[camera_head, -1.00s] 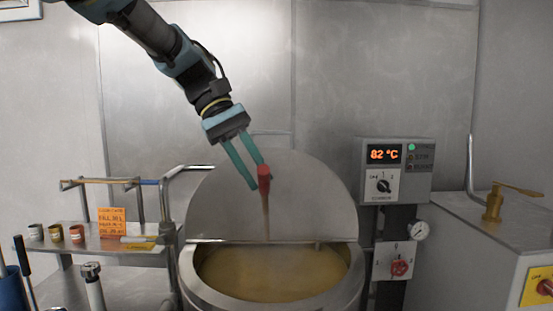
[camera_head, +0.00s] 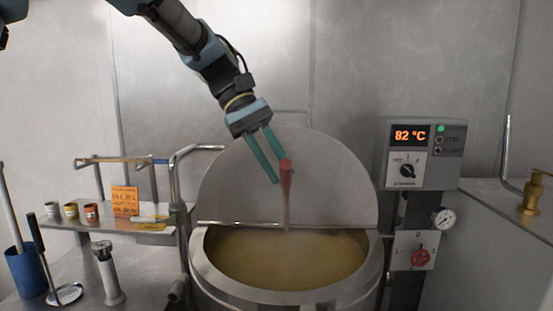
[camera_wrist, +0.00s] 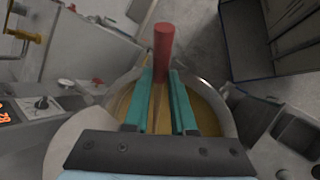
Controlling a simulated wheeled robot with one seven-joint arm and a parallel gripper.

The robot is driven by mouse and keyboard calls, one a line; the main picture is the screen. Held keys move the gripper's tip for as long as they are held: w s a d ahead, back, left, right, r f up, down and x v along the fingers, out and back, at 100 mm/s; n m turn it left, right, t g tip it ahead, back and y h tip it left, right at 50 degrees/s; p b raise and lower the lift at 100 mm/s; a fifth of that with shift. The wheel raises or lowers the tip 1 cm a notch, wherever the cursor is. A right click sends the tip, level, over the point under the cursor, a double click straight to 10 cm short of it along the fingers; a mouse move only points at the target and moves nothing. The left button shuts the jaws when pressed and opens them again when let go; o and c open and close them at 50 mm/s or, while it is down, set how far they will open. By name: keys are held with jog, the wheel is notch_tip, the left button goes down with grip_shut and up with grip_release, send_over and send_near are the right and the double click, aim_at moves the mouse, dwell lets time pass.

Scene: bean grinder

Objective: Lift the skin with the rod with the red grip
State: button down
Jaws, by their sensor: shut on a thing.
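My gripper (camera_head: 281,172) has teal fingers and is shut on the rod's red grip (camera_head: 287,177), above the round vat. The pale rod (camera_head: 286,212) hangs nearly upright below the grip, in front of the raised lid (camera_head: 235,190). Its lower end fades over the yellow liquid (camera_head: 250,262), and I cannot tell whether it touches. No separate skin can be made out on the liquid. In the wrist view, the red grip (camera_wrist: 163,45) sticks out beyond my gripper (camera_wrist: 160,76), and the brownish rod lies between the fingers, over the vat.
The vat's metal rim (camera_head: 205,275) surrounds the liquid. A control box (camera_head: 425,155) reading 82 °C stands to the right, above a red knob (camera_head: 420,258). On the left are small cups (camera_head: 71,210), an orange card (camera_head: 125,200), a blue bucket (camera_head: 27,270) and a ladle (camera_head: 65,293).

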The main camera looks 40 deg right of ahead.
aim_at(286, 208)
notch_tip(286, 208, down, 12)
jog(key=b, duration=0.8)
dwell(0.6)
jog(key=shift+b, duration=0.3)
dwell(1.1)
